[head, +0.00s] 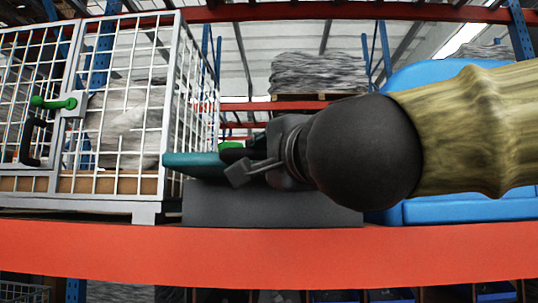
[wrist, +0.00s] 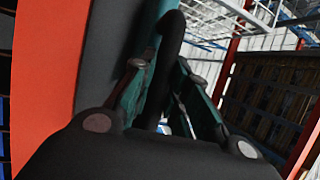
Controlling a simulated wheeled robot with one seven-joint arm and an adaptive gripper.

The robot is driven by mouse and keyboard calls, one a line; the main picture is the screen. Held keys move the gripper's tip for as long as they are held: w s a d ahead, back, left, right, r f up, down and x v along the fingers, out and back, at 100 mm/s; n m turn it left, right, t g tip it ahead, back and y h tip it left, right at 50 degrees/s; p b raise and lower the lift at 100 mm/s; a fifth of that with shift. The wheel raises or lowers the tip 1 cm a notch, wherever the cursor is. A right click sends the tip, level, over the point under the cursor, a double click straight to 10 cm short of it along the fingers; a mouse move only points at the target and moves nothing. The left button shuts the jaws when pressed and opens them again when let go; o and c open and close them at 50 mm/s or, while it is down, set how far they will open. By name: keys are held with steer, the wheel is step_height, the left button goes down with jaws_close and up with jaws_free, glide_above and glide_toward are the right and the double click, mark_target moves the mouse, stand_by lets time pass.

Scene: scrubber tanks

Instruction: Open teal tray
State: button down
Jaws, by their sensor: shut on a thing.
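The teal tray (head: 192,164) lies on a dark grey block, just right of the wire cage, with its left end showing. My gripper (head: 245,172) comes in from the right and covers the tray's right part. How the handle joins the tray is hidden.
The grey block (head: 265,208) rests on an orange shelf beam (head: 270,250). A white wire cage (head: 150,110) stands close on the left, and a blue container (head: 460,208) is on the right behind my arm. Racks with wrapped loads (head: 318,73) stand behind.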

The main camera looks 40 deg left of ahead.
steer(key=c, duration=1.4)
jaws_free()
steer(key=shift+o, duration=0.2)
steer(key=v, duration=1.2)
steer(key=shift+d, duration=0.1)
